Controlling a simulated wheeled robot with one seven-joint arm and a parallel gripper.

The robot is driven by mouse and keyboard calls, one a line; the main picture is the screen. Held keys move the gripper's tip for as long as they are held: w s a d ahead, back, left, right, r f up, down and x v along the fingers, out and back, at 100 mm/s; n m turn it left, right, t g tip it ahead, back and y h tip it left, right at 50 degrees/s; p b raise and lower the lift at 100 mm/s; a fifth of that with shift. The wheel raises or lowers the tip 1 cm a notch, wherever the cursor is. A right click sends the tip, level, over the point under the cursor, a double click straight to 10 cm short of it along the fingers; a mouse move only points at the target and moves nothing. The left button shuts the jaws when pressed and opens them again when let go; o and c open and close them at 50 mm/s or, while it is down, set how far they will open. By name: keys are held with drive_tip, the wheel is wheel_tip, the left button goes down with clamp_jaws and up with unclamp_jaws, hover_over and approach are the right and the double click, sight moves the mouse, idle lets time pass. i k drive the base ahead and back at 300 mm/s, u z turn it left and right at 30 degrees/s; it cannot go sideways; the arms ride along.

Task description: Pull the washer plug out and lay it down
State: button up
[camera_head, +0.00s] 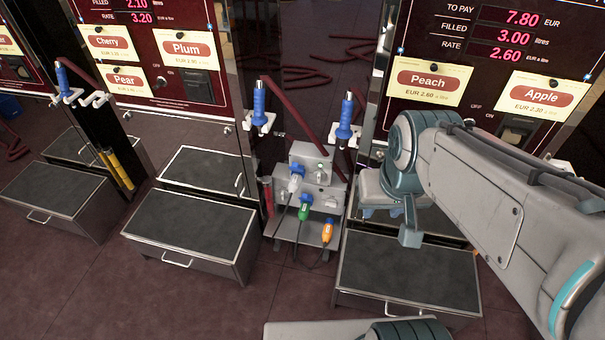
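A grey socket block (312,165) stands low between two pump cabinets. A blue plug (296,170), a green plug (304,207) and an orange plug (327,231) are at the block and its lower shelf, with dark cords hanging down. A white piece shows at the blue plug. No readable label tells which plug is the washer's. My arm reaches in from the right, and its end, with my gripper (409,236), hangs right of the block, apart from the plugs. The fingers are not clear, so I cannot tell whether they are open.
Blue nozzles (259,105) and (346,115) hang in holders above the block on both sides, with dark red hoses. Dark-topped steps (190,222) and (410,270) stand left and right. A red upright item (268,198) is left of the block.

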sight(304, 209)
drive_tip(key=u, duration=0.6)
drive_tip(key=k, duration=0.7)
drive_tip(key=u, duration=0.4)
drive_tip(key=i, duration=1.1)
drive_tip(key=z, duration=0.9)
